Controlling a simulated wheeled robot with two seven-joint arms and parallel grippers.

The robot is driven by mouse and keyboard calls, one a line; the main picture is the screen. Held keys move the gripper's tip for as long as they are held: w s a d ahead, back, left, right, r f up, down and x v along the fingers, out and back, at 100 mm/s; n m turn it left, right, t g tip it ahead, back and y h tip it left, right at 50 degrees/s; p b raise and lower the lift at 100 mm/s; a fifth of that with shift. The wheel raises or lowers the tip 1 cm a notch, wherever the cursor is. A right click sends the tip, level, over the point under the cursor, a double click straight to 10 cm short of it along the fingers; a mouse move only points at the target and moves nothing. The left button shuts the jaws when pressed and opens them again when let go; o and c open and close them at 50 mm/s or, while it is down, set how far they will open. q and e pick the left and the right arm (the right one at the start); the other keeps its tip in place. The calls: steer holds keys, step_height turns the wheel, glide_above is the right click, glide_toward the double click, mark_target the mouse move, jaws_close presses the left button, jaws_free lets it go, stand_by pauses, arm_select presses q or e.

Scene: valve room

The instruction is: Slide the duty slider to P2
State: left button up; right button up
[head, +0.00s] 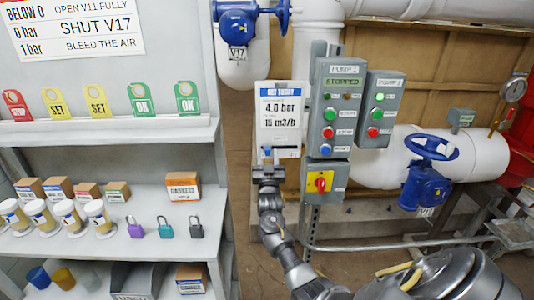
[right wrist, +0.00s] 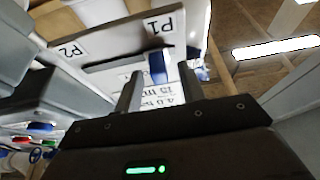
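The duty board (head: 279,113) is a white card reading 4.0 bar and 15 m3/h, with a slot strip along its lower edge. The blue duty slider (head: 267,151) is at the left end of that strip. In the right wrist view, which looks at the board upside down, the slider (right wrist: 158,68) is by the P1 label (right wrist: 160,26), away from the P2 label (right wrist: 71,50). My right gripper (head: 268,166) is just below the slider. Its fingers are spread on either side of the slider with visible gaps. My left gripper is out of view.
The grey pump control boxes (head: 333,108) stand close to the right of the board, with a yellow box with a red switch (head: 320,181) below. A shelf (head: 130,208) with padlocks and jars is on the left. A blue valve (head: 426,180) sits further right.

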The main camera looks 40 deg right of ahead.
steer(key=shift+w+d+r, duration=0.2)
steer(key=shift+w+d, duration=0.1)
steer(key=shift+w, duration=0.05)
jaws_close()
